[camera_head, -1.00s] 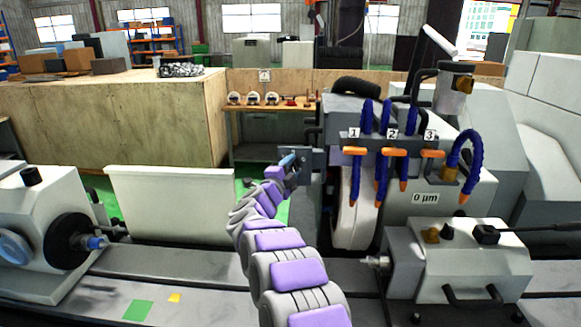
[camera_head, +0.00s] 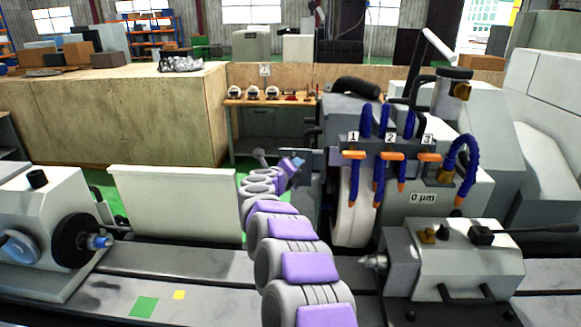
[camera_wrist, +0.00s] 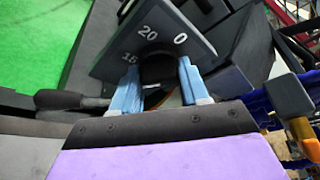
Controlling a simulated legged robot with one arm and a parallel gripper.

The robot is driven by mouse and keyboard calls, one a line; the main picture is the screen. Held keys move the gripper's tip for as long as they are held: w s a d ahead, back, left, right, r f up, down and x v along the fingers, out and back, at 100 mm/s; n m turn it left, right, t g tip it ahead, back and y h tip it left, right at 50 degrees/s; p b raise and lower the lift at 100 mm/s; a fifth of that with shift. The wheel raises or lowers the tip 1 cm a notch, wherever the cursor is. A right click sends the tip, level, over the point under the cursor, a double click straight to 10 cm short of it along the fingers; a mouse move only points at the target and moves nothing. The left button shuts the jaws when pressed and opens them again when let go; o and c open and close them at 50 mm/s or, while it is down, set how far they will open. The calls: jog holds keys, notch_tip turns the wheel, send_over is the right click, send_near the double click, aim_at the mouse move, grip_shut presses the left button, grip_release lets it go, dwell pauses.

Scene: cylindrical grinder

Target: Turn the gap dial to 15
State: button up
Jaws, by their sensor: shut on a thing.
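The gap dial's dark plate (camera_wrist: 165,42) shows the marks 15, 20 and 0 in the wrist view. Its dark round knob (camera_wrist: 158,69) sits between the two light-blue fingers of my gripper (camera_wrist: 160,84), which is shut on it. The 20 is above the knob, the 0 to the upper right, and the 15 at the left beside a finger. The knob's pointer is hidden or too dark to read. In the head view my gripper (camera_head: 297,162) is at the dark plate, left of the grinding wheel (camera_head: 354,205).
Blue coolant hoses (camera_head: 384,150) with orange levers hang right of the dial, under labels 1, 2 and 3. A display (camera_head: 423,198) reads 0 µm. A white panel (camera_head: 172,205) stands left of my arm, and the workhead (camera_head: 45,225) is further left.

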jog(key=shift+d+f+m, duration=0.1)
jog(key=shift+f+m, duration=0.3)
jog(key=shift+m, duration=0.2)
jog(key=shift+y, duration=0.4)
jog(key=o, duration=1)
jog(key=shift+a, duration=0.2)
jog(key=shift+o, duration=0.2)
jog(key=shift+r, duration=0.2)
jog(key=b+v, duration=0.1)
jog(key=v, duration=1.6)
jog(key=shift+a, duration=0.2)
jog(key=shift+r, duration=0.15)
